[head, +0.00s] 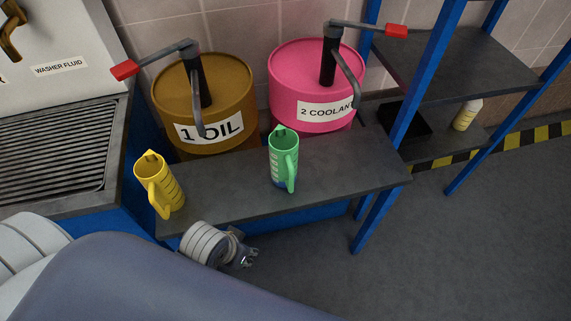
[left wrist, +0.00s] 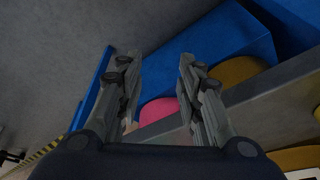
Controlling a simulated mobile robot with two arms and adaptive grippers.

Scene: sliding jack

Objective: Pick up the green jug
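The green jug (head: 284,160) stands upright on the grey bench shelf (head: 348,182), in front of the pink coolant drum. Its handle faces the front. My left gripper (head: 245,259) is below and in front of the shelf's front edge, to the lower left of the green jug and apart from it. In the left wrist view its fingers (left wrist: 160,62) are spread apart with nothing between them. The green jug cannot be made out in that view. My right gripper is not in view.
A yellow jug (head: 160,186) stands at the shelf's left end. The brown oil drum (head: 205,98) and pink coolant drum (head: 303,85) with pump handles stand behind. A blue rack post (head: 424,75) rises at the right. The shelf between the jugs is clear.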

